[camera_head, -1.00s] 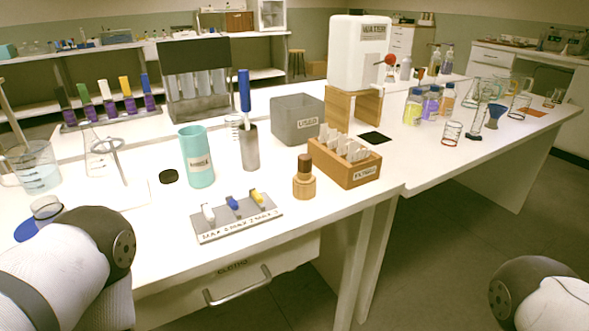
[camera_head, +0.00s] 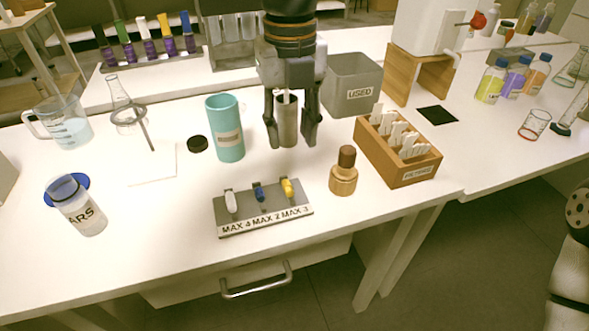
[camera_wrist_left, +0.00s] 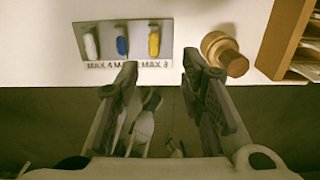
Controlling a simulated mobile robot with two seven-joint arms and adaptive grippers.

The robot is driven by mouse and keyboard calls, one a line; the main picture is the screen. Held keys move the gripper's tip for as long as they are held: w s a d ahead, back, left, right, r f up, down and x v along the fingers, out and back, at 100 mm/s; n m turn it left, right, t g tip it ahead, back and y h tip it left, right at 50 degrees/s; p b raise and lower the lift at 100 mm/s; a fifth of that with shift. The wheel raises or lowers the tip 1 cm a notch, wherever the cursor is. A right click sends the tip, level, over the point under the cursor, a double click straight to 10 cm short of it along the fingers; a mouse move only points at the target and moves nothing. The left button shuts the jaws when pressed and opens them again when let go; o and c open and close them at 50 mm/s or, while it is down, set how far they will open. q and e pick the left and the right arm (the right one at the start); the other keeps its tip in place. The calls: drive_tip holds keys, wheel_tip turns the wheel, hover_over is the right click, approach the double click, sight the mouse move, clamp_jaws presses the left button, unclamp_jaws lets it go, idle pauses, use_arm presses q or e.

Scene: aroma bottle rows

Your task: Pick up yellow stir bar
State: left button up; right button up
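The yellow stir bar (camera_head: 288,188) lies at the right end of a small grey holder (camera_head: 264,224), beside a blue one (camera_head: 261,194) and a white one (camera_head: 231,203). In the left wrist view, the yellow stir bar (camera_wrist_left: 154,42) shows at the top, above my fingers. My left gripper (camera_head: 291,135) points down, with fingers apart and nothing gripped. In the head view it overlaps the metal cylinder (camera_head: 287,110), which shows between the fingers. The left wrist view also shows the open fingers (camera_wrist_left: 160,85). My right gripper is out of view.
A wooden bottle with a dark cap (camera_head: 344,172) stands right of the holder. A wooden box (camera_head: 420,178) of white packets is farther right. A teal cup (camera_head: 226,135) and black lid (camera_head: 197,143) are behind the holder. The table front is mostly clear.

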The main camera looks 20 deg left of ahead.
sight(289, 187)
use_arm(q)
drive_tip(key=f, duration=0.3)
drive_tip(key=s+f, duration=0.1)
drive_tip(key=f, duration=0.5)
drive_tip(key=shift+s+a+f, duration=0.1)
drive_tip(key=shift+s+f, duration=0.15)
drive_tip(key=shift+s, duration=0.1)
drive_tip(key=shift+w+f, duration=0.1)
drive_tip(key=shift+f, duration=0.35)
clamp_jaws()
